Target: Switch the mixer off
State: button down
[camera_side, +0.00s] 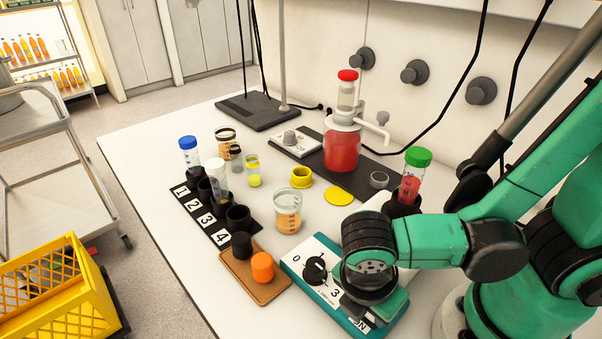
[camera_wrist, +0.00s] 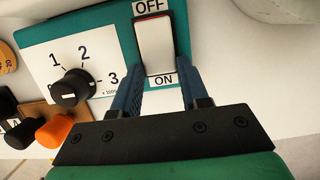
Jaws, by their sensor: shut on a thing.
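The mixer is a teal box with a white front panel (camera_side: 299,262), at the front of the table in the side view; its panel (camera_wrist: 52,47) also shows in the wrist view. It has a black dial (camera_wrist: 74,88) with marks 1, 2 and 3. A white rocker switch (camera_wrist: 154,45) with a red edge sits between the labels OFF, at the top, and ON, at the bottom. My gripper (camera_wrist: 156,75) has one blue finger on each side of the rocker and is shut on it. In the side view my wrist hides the switch. I cannot tell which way the rocker is tipped.
A brown tray (camera_side: 238,279) with a black and an orange cap (camera_side: 263,266) stands left of the mixer. A cup (camera_side: 288,217) stands behind it. A green-capped tube (camera_side: 411,175) stands close to my arm. A numbered rack (camera_side: 220,236) is further left.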

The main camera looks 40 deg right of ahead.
jog(key=shift+d+r+y, duration=0.15)
jog(key=shift+d+y, duration=0.1)
jog(key=shift+y, duration=0.65)
jog(key=shift+c, duration=2.2)
grip_release()
jog(key=shift+r, duration=0.15)
jog(key=shift+a+r, duration=0.15)
jog(key=shift+r, duration=1.2)
jog(key=shift+a+r, duration=0.15)
jog(key=shift+r, duration=1.15)
jog(key=shift+f, duration=0.15)
